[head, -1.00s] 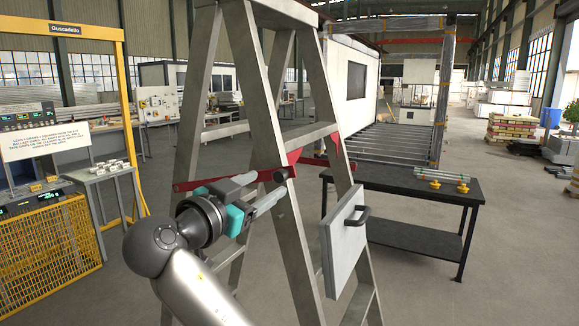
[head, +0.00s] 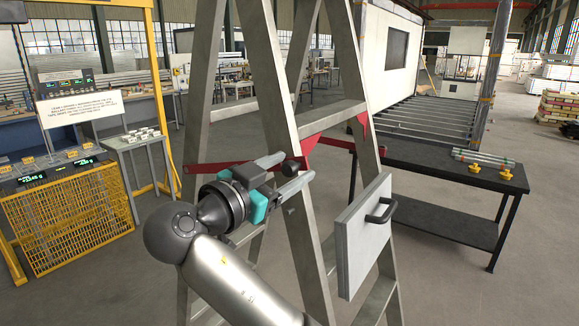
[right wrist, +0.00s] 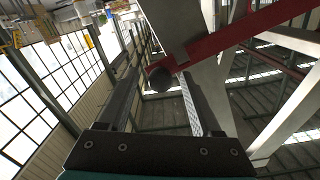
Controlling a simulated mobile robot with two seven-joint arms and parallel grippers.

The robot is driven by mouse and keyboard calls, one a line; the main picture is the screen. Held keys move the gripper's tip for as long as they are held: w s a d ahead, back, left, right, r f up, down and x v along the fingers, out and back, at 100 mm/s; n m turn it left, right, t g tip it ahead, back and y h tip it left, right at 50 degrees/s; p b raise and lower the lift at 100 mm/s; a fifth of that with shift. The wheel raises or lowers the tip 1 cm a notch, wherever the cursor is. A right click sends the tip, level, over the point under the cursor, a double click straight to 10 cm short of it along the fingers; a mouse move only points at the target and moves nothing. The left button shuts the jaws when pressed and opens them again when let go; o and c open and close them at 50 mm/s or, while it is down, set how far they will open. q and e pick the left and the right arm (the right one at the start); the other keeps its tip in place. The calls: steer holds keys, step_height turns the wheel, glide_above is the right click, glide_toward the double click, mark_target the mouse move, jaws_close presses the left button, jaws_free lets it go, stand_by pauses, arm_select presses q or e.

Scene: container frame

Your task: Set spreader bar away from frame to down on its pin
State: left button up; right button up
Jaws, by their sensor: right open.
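A grey stepladder (head: 247,75) stands open in front of me in the head view. Its red spreader bar (head: 212,168) runs across the legs, with a dark round knob (head: 291,168) on it. The bar also shows in the right wrist view (right wrist: 235,32), and so does the knob (right wrist: 160,79). My right gripper (head: 298,166) is open, its two fingers on either side of the knob near their tips; I cannot tell whether they touch it. A small stud (head: 291,210) shows on the near leg below; I cannot tell whether it is the pin. My left gripper is not in view.
A grey panel with a black handle (head: 362,235) is at the ladder's right side. A black table (head: 420,165) behind it carries bars on yellow supports (head: 480,160). A yellow mesh cage (head: 70,215) stands at left. Open floor lies at right.

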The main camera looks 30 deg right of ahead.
steer(key=shift+c, duration=0.3)
jaws_close()
stand_by(1.1)
